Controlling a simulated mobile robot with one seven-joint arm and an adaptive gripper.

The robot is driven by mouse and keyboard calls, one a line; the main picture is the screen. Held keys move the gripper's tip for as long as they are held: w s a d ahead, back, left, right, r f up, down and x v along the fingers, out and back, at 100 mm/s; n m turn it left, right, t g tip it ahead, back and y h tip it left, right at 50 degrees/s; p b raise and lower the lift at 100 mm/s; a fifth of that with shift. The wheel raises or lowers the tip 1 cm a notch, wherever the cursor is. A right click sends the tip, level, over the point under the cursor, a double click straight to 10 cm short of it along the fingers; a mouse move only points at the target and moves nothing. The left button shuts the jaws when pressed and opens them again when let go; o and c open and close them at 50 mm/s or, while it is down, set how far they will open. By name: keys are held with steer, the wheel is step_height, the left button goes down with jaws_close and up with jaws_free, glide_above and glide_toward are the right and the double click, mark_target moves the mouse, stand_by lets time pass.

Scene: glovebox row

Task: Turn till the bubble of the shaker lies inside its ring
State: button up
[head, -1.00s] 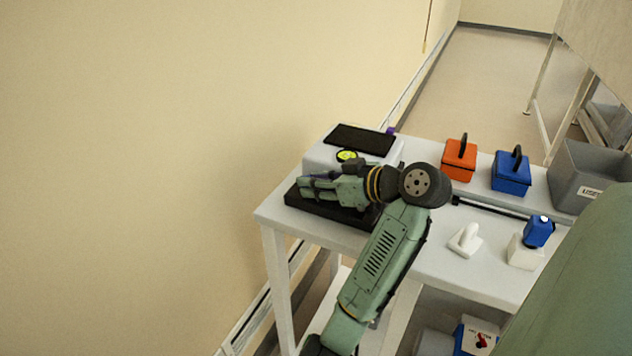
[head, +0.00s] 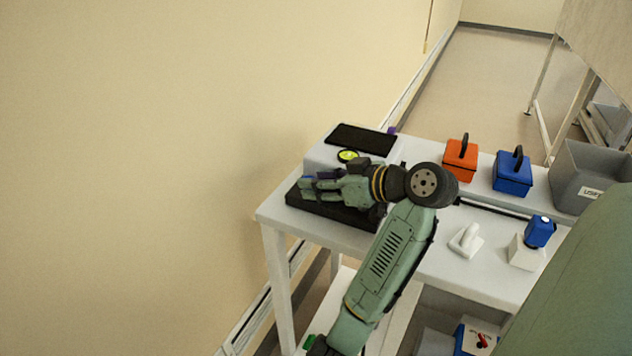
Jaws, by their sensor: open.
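The shaker (head: 316,157) is a light grey body with a black top plate (head: 361,139) at the far left end of the white bench. Its bubble level is a yellow-green disc with a dark ring (head: 347,156). At this size I cannot tell where the bubble lies in the ring. A small purple part (head: 391,131) shows at the shaker's right back corner. My gripper (head: 308,188) is open in front of the shaker, above a black slab, pointing left. A small blue patch shows at its fingertips. My wrist hides the shaker's lower front.
An orange box (head: 460,162) and a blue box (head: 512,174) with handles stand to the right. The wall is close on the left.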

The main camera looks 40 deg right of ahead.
steer(key=shift+v, duration=3.5)
steer(key=shift+f, duration=0.1)
